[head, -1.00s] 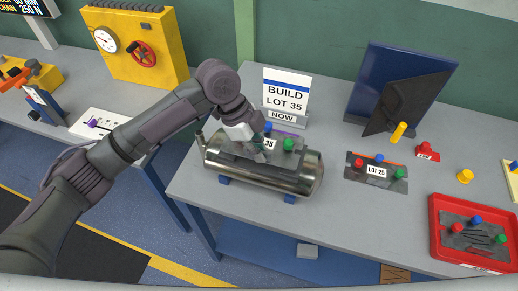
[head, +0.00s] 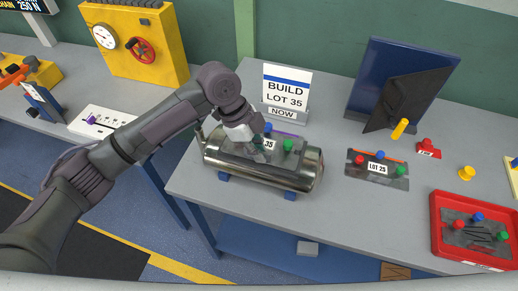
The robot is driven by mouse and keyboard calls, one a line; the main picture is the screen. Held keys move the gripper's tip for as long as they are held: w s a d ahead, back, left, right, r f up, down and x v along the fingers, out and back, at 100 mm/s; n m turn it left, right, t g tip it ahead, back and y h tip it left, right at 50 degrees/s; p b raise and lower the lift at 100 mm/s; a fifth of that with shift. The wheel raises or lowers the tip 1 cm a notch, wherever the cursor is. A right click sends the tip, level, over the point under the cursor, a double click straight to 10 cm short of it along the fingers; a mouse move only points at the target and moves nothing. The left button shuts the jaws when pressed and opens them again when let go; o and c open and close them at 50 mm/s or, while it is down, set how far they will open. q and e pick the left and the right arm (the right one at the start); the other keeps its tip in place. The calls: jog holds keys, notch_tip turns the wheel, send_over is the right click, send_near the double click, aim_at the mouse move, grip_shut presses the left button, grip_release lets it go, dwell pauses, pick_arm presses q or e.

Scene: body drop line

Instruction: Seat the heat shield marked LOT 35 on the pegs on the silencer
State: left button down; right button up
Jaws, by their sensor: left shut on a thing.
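The silencer (head: 308,170), a shiny metal cylinder, lies on blue supports near the left edge of the grey table (head: 335,225). The heat shield (head: 290,158), a grey plate whose label shows "35", lies over the top of the silencer. It has a green knob, a blue knob and a red knob partly hidden by the gripper. My left gripper (head: 255,150) is shut on the heat shield at its left part. The pegs are hidden under the plate, so I cannot tell whether it sits on them. My right gripper is out of view.
A sign (head: 286,90) reading "BUILD LOT 35 NOW" stands behind the silencer. Another shield marked LOT 25 (head: 359,172) lies to the right. A red tray (head: 438,238) holds a third plate. A blue panel (head: 376,62) with a dark sheet stands at the back.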

pick_arm(q)
jog(key=shift+f, duration=0.35)
jog(key=c, duration=1.2)
grip_release()
notch_tip(320, 180, up, 6)
jog(key=p, duration=0.6)
jog(key=shift+s+f, duration=0.1)
